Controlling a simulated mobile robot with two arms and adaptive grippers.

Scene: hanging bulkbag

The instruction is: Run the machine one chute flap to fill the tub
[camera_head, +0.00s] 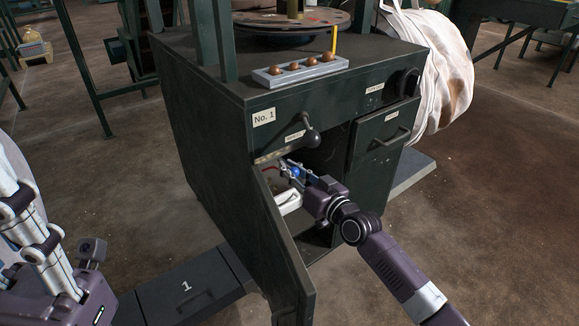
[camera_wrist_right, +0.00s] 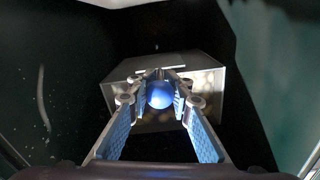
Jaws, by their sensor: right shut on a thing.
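The green machine (camera_head: 200,130) bears a "No. 1" label, and its lower front door (camera_head: 288,250) stands open. My right gripper (camera_head: 294,172) reaches into the compartment. In the right wrist view my right gripper (camera_wrist_right: 160,98) is shut on a blue ball knob (camera_wrist_right: 159,95), in front of a grey metal box-like part (camera_wrist_right: 207,82). The ball also shows in the head view (camera_head: 296,172). A white tub-like thing (camera_head: 289,203) sits below the gripper, mostly hidden by the door and arm. My left gripper (camera_head: 30,220) is at the left edge, partly cut off; its opening is unclear.
A lever with a dark ball (camera_head: 312,138) sticks out above the opening. A tray of brown balls (camera_head: 300,69) lies on top. A dark platform marked 1 (camera_head: 190,295) lies on the floor.

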